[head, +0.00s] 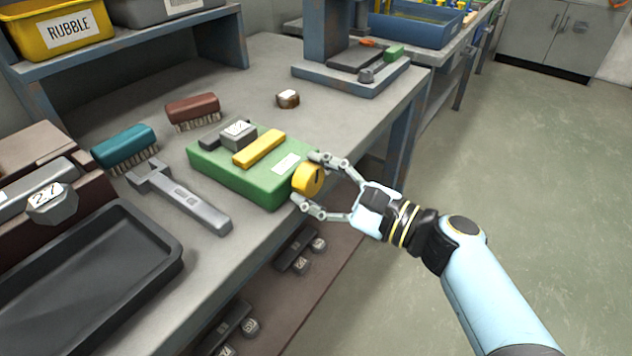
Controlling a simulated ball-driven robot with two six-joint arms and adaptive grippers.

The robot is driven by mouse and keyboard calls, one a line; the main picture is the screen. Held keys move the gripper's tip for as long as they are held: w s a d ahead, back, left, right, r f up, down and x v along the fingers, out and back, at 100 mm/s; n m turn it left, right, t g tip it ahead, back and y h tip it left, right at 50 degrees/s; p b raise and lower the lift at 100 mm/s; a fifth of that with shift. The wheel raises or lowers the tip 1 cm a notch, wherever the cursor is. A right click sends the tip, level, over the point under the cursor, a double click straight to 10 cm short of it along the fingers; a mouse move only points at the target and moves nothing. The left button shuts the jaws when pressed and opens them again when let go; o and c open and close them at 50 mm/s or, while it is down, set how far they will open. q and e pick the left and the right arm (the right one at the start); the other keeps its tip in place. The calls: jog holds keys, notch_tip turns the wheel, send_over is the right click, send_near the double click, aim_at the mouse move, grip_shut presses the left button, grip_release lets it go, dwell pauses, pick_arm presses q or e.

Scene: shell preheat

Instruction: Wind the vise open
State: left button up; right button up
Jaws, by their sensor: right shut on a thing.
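The vise is a green block (225,171) on the grey workbench near its front edge. It has a yellow bar (259,148) and a dark jaw with a grey tagged piece (238,136) on top. A round yellow knob (308,180) with a dark mark sits on its right end. My right gripper (313,184) comes in from the right, its two fingers around the knob, one above and one below, shut on it. My left gripper is not in view.
A grey wrench (180,197), a teal brush (124,146) and a brown brush (193,111) lie left of the vise. A black tray (165,262) is at the lower left. A small brown-and-white piece (288,98) lies behind. Tagged parts sit on a lower shelf (318,262). The floor right is clear.

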jog(key=o, duration=1.2)
jog(key=shift+s, duration=0.1)
jog(key=shift+f, duration=0.1)
jog(key=shift+v, duration=3.95)
